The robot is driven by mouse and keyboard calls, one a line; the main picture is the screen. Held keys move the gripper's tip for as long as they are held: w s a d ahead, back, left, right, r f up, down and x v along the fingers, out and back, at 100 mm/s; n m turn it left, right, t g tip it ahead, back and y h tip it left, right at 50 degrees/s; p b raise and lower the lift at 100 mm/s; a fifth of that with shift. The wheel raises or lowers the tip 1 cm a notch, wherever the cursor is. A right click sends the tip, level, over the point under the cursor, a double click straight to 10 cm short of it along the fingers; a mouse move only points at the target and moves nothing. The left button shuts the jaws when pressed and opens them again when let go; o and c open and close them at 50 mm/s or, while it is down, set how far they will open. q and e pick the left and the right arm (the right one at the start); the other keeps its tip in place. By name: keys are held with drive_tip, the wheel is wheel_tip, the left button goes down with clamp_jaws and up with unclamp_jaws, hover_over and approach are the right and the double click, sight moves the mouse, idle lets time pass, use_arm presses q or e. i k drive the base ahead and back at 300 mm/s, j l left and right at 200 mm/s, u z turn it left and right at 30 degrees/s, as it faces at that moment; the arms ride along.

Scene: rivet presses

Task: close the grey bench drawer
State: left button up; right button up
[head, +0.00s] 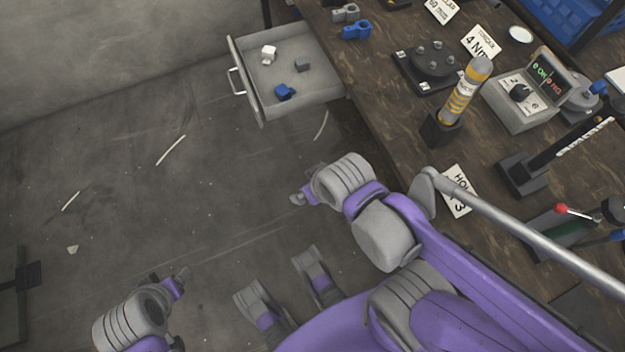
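The grey bench drawer (318,92) stands pulled out from the side of the wooden bench in the head view, at the upper middle. Its bar handle (235,81) is on the front panel, facing left. My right gripper (300,198) is over the floor, below the drawer in the picture and apart from it. My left gripper (178,281) is at the lower left, well away from the drawer. Both grippers are small and seen from behind, so the finger gap is unclear. Nothing shows held in either one.
The drawer holds a white block (268,52), a grey block (302,66) and a blue part (285,92). The bench (375,95) carries a yellow-grey tube (466,90), a control box (520,104) and fixtures. Open floor (130,170) lies left of the drawer.

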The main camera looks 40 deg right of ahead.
sight(320, 84)
drive_tip(key=i+j+z, duration=0.15)
drive_tip(key=z, duration=0.3)
drive_tip(key=i+j+z, duration=0.15)
drive_tip(key=z, duration=0.35)
drive_tip(key=i+j+z, duration=0.1)
drive_tip(key=i+j, duration=0.35)
